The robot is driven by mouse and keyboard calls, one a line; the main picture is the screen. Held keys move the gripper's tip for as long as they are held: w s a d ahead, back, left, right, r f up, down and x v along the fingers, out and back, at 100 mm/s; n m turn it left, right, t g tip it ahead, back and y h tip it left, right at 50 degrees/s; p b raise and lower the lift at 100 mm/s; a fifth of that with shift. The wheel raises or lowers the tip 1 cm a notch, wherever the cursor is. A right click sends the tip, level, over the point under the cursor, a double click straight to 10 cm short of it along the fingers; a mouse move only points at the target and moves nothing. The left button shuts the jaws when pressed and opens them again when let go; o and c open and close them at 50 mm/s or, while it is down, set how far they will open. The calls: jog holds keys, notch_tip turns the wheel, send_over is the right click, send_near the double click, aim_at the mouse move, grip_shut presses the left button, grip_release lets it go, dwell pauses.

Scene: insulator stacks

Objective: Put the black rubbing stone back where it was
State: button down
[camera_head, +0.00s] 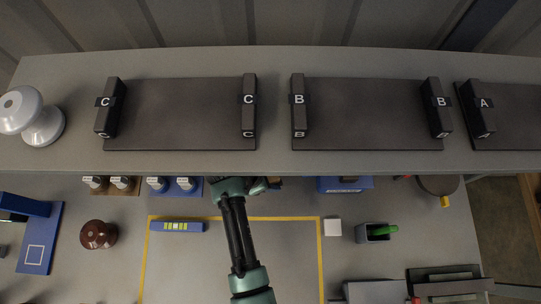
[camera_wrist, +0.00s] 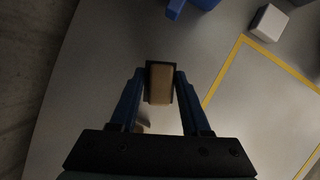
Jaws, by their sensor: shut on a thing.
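My gripper (camera_wrist: 160,75) has two blue fingers, shut on a small block (camera_wrist: 160,84) with a tan face and a dark edge. In the wrist view the block sits between the fingertips, above the grey bench surface. I cannot tell for sure that it is the black rubbing stone, as mostly its tan face shows. In the head view my green and black arm reaches up to the shelf's front edge, with my gripper (camera_head: 243,187) low near that edge. The held block cannot be made out there.
The grey shelf (camera_head: 270,163) carries dark plates with blocks lettered C, B and A, and a white insulator (camera_head: 30,115).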

jog(key=shift+s+f, duration=0.15)
jog(key=shift+f, duration=1.3)
jog(key=shift+f, duration=0.2)
jog(key=shift+c, duration=1.8)
grip_release()
jog(key=shift+r, duration=0.1)
jog(key=v, duration=0.7)
jog(key=shift+r, duration=0.3)
